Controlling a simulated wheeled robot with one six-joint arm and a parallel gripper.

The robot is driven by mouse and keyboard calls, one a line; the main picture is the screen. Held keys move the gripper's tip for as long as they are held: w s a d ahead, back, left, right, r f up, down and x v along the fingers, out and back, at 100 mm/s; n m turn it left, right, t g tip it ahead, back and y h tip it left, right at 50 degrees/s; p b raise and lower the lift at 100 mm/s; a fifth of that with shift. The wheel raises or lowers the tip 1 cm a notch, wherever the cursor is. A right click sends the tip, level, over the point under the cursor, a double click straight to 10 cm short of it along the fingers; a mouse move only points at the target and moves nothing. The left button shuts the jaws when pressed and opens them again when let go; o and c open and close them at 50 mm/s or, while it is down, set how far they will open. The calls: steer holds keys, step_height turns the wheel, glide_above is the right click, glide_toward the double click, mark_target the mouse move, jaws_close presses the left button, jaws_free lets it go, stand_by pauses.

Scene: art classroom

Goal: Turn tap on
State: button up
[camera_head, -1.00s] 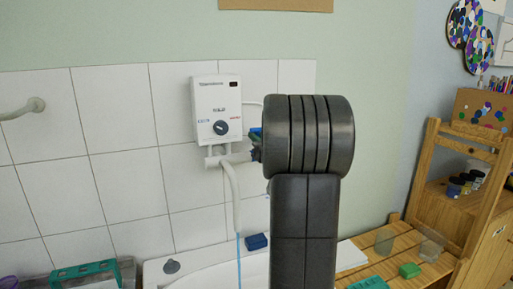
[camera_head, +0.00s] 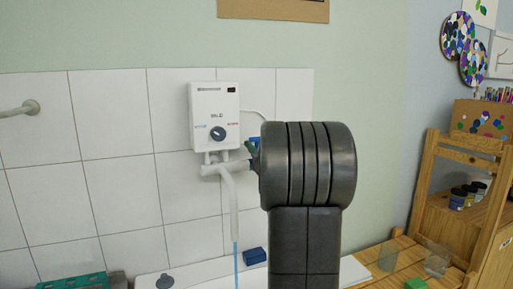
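A white water heater (camera_head: 214,115) with a dark round knob hangs on the tiled wall. Below it is the white tap (camera_head: 224,169), its spout pointing down. A thin blue stream of water (camera_head: 236,268) runs from the spout's end. A small blue part, apparently the tap's handle (camera_head: 253,140), shows at the tap's right end, partly hidden by my arm. The dark tip of my gripper (camera_head: 252,152) shows just beside it, at the left edge of my arm. My arm hides the rest of the gripper, so its opening and any contact with the handle cannot be told.
A white sink (camera_head: 200,270) lies below the tap, with a blue block (camera_head: 254,256) on its rim. A green rack (camera_head: 72,283) is at lower left. A wooden bench (camera_head: 375,262) with clear cups is at lower right, beside a wooden shelf (camera_head: 436,215). A wall rail (camera_head: 22,108) is at left.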

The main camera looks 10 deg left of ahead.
steer(key=b+v, duration=0.2)
steer(key=v, duration=1.1)
steer(key=shift+s+d+b, duration=0.25)
steer(key=shift+d+b, duration=0.05)
steer(key=shift+b, duration=0.05)
steer(key=shift+f, duration=0.1)
steer(key=p+x, duration=0.3)
steer(key=x, duration=1.1)
steer(key=shift+f, duration=0.1)
